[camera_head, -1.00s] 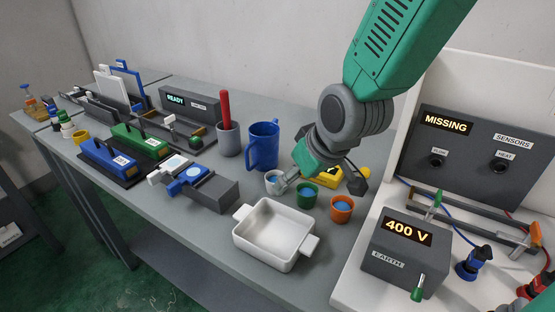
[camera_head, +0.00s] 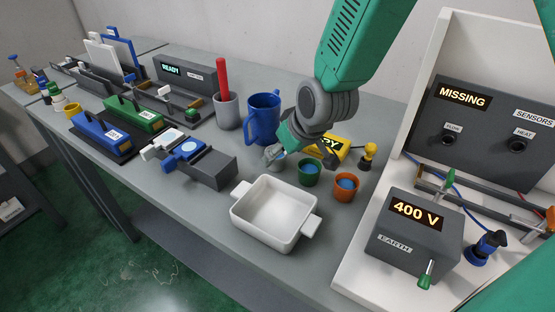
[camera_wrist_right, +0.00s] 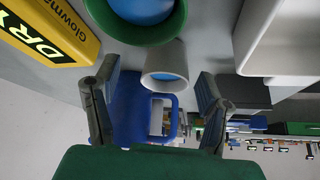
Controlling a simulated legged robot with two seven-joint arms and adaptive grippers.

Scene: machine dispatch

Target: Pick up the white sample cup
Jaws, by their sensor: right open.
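The white sample cup (camera_head: 274,163) stands on the grey table in the head view, partly covered by a finger of my right gripper (camera_head: 299,155). In the right wrist view the white cup (camera_wrist_right: 163,82) with blue contents shows ahead, between the two open fingers of the right gripper (camera_wrist_right: 155,95). The fingers are apart and hold nothing. I cannot tell from these views whether a finger touches the cup. My left gripper is not in view.
A green cup (camera_head: 308,176) and an orange cup (camera_head: 345,189) stand close on the right. A blue mug (camera_head: 263,120) stands behind, a yellow DRY box (camera_head: 328,143) beside the gripper, and a white tray (camera_head: 242,220) in front. The 400 V box (camera_head: 405,245) is further right.

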